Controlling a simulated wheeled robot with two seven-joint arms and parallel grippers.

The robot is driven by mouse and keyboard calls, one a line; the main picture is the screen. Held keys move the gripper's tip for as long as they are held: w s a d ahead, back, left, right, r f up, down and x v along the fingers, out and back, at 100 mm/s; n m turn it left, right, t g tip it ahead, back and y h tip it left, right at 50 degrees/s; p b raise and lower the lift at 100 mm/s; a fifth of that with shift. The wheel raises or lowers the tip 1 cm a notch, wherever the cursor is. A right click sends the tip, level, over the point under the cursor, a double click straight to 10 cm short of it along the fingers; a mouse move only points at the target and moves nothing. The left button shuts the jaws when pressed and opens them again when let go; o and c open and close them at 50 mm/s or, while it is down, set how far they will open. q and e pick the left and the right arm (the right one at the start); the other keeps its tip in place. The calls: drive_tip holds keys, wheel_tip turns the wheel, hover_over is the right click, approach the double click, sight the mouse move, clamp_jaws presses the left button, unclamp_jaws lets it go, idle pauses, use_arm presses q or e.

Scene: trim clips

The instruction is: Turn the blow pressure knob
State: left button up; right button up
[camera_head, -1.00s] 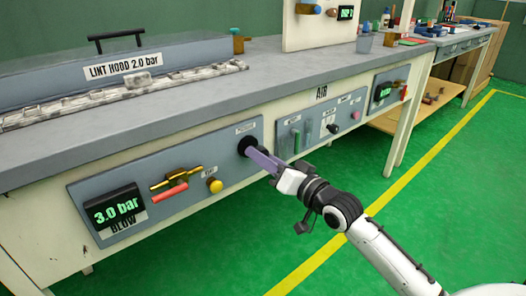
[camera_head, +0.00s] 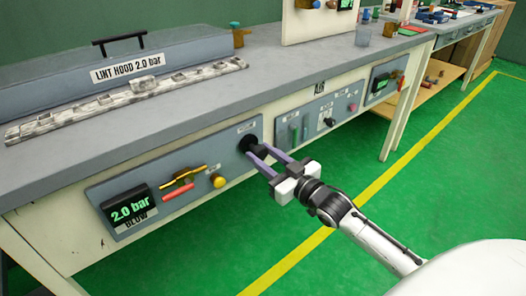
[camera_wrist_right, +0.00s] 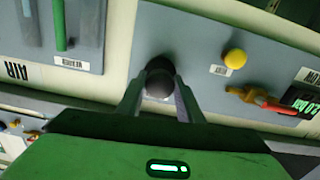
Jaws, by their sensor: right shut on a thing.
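The black pressure knob (camera_head: 247,143) sits at the right end of the grey blow panel (camera_head: 165,208) on the bench front. In the right wrist view the round dark knob (camera_wrist_right: 159,70) lies between the two finger ends. My right gripper (camera_head: 258,153) is shut on the knob, its purple fingers either side of it. The blow display (camera_head: 129,210) at the panel's left reads 2.0 bar in green. My left gripper is not in view.
The panel also carries a yellow button (camera_head: 218,180) and a brass valve with a red handle (camera_head: 178,191). The AIR panel (camera_head: 318,122) is to the right. The green floor (camera_head: 420,190) in front is clear.

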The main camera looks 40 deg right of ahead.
idle(0.5)
drive_tip(key=o, duration=1.1)
drive_tip(key=shift+c, duration=0.2)
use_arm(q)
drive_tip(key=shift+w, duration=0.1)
use_arm(e)
drive_tip(key=shift+s, duration=0.55)
use_arm(q)
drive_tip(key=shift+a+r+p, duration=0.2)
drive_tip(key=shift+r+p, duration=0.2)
drive_tip(key=shift+p, duration=0.55)
use_arm(e)
drive_tip(key=s, duration=0.9)
drive_tip(key=shift+d, duration=0.4)
